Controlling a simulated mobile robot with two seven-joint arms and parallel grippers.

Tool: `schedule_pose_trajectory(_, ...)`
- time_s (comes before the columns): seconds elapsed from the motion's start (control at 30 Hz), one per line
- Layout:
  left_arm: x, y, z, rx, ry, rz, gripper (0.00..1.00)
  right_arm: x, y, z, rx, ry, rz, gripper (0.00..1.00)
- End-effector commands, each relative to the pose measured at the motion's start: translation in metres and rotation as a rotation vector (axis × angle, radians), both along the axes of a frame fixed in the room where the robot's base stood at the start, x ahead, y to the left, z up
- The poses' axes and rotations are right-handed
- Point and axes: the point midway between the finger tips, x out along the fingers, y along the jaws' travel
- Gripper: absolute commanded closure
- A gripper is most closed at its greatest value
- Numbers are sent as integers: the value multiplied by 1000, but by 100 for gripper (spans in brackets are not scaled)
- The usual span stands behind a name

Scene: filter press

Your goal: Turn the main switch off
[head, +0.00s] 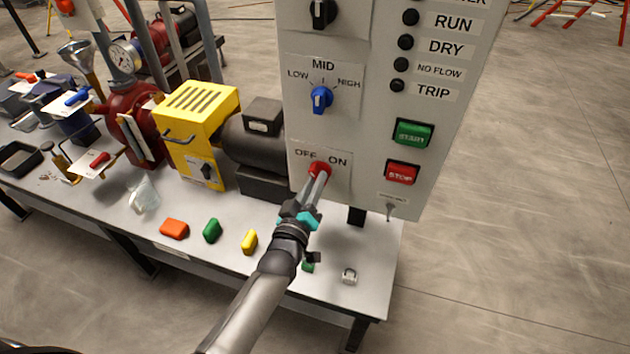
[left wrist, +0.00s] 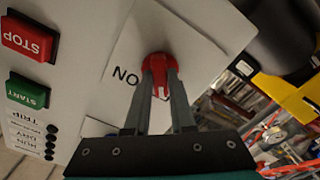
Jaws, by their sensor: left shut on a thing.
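The main switch (head: 318,168) is a red rotary knob low on the grey control panel (head: 362,130), under the printed words OFF and ON. My left gripper (head: 317,182) reaches up to it from below and is shut on the red knob. In the left wrist view both fingers of my left gripper (left wrist: 160,88) sit on either side of the red knob (left wrist: 158,62), beside the word ON. The fingers partly cover the knob, so I cannot tell exactly which way it points. My right gripper is not in view.
A green START button (head: 413,133) and a red STOP button (head: 402,173) are right of the switch. A blue MID knob (head: 321,99) is above. Orange (head: 174,229), green (head: 212,230) and yellow (head: 249,241) pieces and a padlock (head: 349,276) lie on the bench (head: 345,300).

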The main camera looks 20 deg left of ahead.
Motion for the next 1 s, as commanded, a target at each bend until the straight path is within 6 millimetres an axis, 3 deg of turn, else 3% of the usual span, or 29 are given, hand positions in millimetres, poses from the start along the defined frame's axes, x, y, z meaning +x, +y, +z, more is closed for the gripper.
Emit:
schedule_pose_trajectory(0.3, 0, 0, 1, -130, 3, 0, 100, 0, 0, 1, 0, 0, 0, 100)
schedule_pose_trajectory(0.87, 0, 0, 0, -161, 5, 1, 100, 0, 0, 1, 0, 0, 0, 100)
schedule_pose_trajectory(0.9, 0, 0, 0, -161, 5, 1, 75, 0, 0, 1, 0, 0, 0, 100)
schedule_pose_trajectory(1.0, 0, 0, 0, -160, 5, 1, 64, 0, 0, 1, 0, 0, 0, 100)
